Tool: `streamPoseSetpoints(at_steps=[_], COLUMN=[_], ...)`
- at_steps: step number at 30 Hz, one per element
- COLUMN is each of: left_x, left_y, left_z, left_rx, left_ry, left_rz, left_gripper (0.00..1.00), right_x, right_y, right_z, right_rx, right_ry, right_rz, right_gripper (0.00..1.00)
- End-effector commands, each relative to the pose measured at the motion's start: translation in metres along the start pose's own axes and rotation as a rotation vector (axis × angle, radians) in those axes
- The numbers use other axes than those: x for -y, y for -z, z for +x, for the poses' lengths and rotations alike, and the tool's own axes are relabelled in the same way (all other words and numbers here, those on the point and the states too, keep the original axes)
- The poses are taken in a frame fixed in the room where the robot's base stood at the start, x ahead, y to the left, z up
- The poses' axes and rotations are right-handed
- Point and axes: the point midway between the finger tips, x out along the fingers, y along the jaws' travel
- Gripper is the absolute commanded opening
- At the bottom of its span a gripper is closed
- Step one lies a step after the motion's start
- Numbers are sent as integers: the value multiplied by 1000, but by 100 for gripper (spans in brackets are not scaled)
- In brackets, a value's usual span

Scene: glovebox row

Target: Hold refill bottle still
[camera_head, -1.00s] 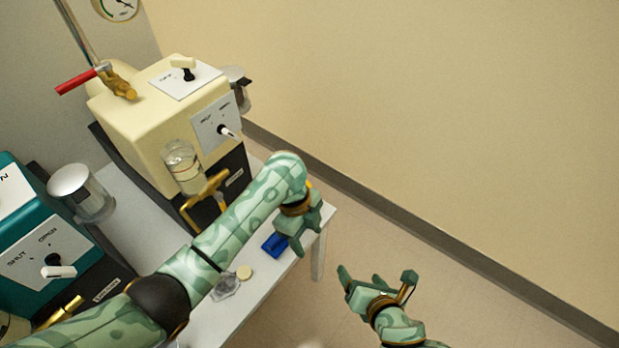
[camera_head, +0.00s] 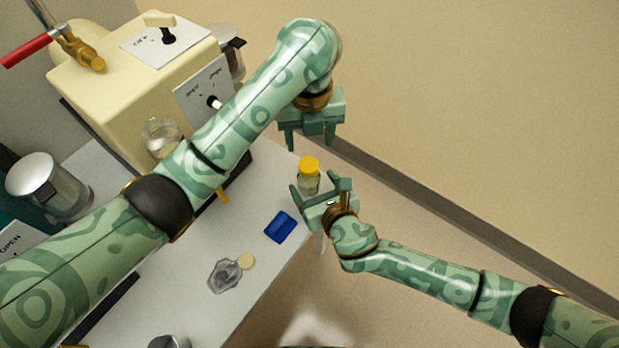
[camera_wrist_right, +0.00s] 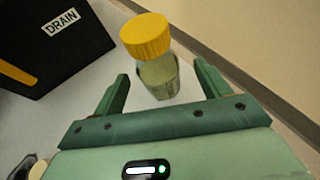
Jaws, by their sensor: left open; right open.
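The refill bottle is a small clear bottle with a yellow cap (camera_head: 309,168). It stands upright near the right edge of the white table, and in the right wrist view the bottle (camera_wrist_right: 158,78) sits just beyond the fingertips. My right gripper (camera_head: 321,184) is open at table level, its two fingers pointing toward the bottle, one to each side; contact does not show. In the wrist view its fingers (camera_wrist_right: 160,82) are apart with nothing gripped. My left gripper (camera_head: 310,143) is open and empty, pointing down above and behind the bottle.
A cream machine (camera_head: 130,80) with a switch, knob and red-handled valve stands at the back left. A blue block (camera_head: 281,226), a cream disc (camera_head: 246,261) and a clear crumpled item (camera_head: 225,275) lie on the table (camera_head: 190,290). A metal canister (camera_head: 48,185) is at left.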

Motion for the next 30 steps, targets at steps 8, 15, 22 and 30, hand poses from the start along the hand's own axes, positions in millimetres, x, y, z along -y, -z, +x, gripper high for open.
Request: streamPoseSetpoints(at_steps=[8,15,22,30], left_x=[0,0,0,12], left_y=[0,0,0,13], left_z=[0,0,0,5], left_rx=[-1,-1,-1,-43], left_ry=[0,0,0,38], left_rz=[-1,-1,-1,0], left_gripper=[56,56,56,47], right_x=[0,0,0,0], right_y=[0,1,1,1], right_z=[32,35,35,35], right_rx=[0,-1,-1,-1], right_ry=[0,0,0,0], right_rz=[0,1,1,1], right_gripper=[76,76,34,0])
